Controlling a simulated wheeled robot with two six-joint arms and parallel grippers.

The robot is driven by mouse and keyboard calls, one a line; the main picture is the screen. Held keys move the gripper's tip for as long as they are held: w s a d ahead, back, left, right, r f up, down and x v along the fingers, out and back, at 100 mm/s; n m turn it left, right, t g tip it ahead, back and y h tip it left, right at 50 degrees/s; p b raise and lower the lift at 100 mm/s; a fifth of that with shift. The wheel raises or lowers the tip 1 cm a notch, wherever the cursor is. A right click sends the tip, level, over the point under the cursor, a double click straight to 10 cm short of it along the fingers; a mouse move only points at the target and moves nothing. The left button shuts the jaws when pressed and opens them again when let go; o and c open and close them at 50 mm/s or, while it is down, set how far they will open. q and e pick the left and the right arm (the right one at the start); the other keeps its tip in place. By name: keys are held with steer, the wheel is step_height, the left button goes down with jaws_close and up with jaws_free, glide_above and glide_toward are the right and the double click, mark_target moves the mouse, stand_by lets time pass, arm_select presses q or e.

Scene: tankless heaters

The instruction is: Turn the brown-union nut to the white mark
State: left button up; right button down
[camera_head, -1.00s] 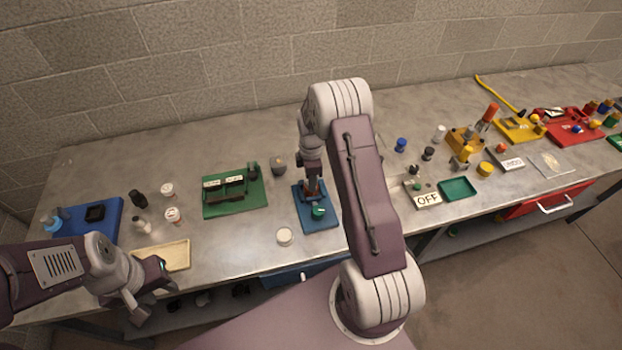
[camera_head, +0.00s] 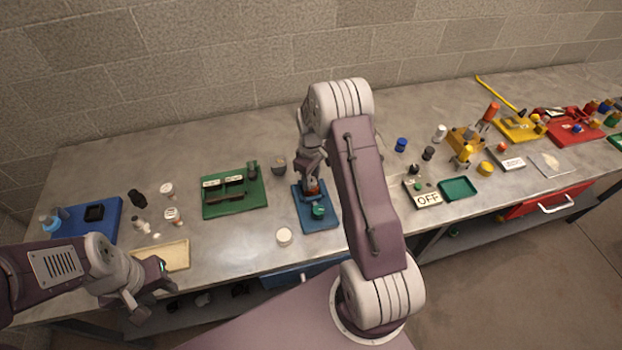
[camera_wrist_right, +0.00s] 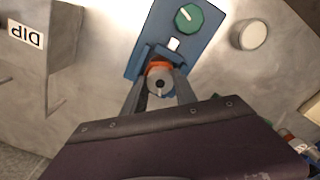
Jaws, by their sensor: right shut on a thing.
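The brown-union nut (camera_wrist_right: 158,68) is an orange-brown ring around a grey round fitting (camera_wrist_right: 160,82) on a blue board (camera_wrist_right: 195,42). My right gripper (camera_wrist_right: 159,88) is shut on it, one finger on each side. A small white mark (camera_wrist_right: 173,44) shows on the board just beyond the nut. In the head view, the nut (camera_head: 313,186) shows under my right gripper (camera_head: 312,181), which points down at the blue board (camera_head: 322,224). The contact is partly hidden there. My left gripper (camera_head: 150,283) hangs at the bench's front left; its opening is unclear.
A green knob (camera_wrist_right: 188,18) with a white pointer sits on the same board. A white round cap (camera_wrist_right: 253,35) lies beside it. A green board (camera_head: 235,206) stands to the left and a beige tray (camera_head: 170,256) near my left gripper.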

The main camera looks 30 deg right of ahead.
steer(key=m, duration=0.7)
steer(key=shift+w+r, duration=0.15)
stand_by(0.4)
steer(key=c, duration=1)
jaws_free()
steer(key=shift+o, duration=0.2)
steer(key=shift+r, duration=0.15)
step_height(320, 180, up, 9)
steer(key=b, duration=0.2)
steer(key=shift+f, duration=0.2)
steer(key=shift+a, duration=0.1)
